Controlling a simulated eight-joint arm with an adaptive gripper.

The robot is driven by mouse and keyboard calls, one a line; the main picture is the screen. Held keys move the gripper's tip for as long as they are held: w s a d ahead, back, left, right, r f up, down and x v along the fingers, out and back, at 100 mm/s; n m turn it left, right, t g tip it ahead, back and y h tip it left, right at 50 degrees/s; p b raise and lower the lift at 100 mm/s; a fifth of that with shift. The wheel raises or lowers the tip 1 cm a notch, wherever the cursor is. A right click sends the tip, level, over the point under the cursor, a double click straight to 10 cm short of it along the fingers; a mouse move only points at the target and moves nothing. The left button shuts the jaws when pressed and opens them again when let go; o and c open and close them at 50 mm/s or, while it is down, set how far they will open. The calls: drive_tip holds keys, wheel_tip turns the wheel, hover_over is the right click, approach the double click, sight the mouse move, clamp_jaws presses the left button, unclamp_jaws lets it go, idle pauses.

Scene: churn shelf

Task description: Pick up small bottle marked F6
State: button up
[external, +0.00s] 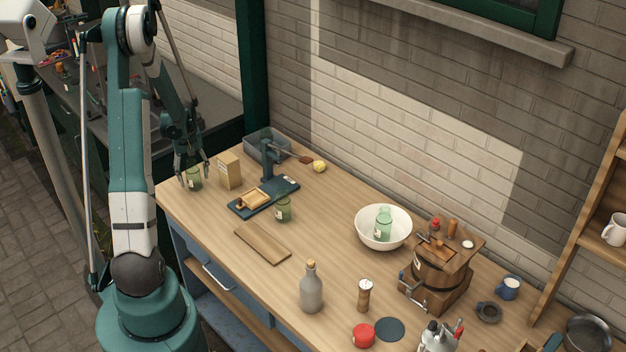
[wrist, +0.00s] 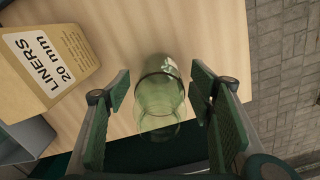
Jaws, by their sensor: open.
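A small green glass bottle (wrist: 160,98) stands on the table between the fingers of my gripper (wrist: 160,92) in the wrist view. Part of a pale label shows at its far end, but its marking is not readable. In the external view this bottle (external: 194,180) is at the table's left end, with my gripper (external: 193,174) around it from above. The fingers are open, with a gap to the bottle on both sides. A second green bottle (external: 283,211) stands near the press, and a third green bottle (external: 383,228) is in the white bowl. No F6 is legible.
A cardboard box marked LINERS 20 mm (wrist: 45,62) stands close beside my gripper; the external view shows the box (external: 229,171) too. A dark press (external: 268,178) and grey bin (external: 262,147) are behind. A wooden board (external: 262,243) lies in front.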

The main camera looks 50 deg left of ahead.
idle(0.3)
drive_tip(key=c, duration=1.1)
drive_tip(key=shift+r, duration=0.1)
drive_tip(key=shift+r, duration=4.95)
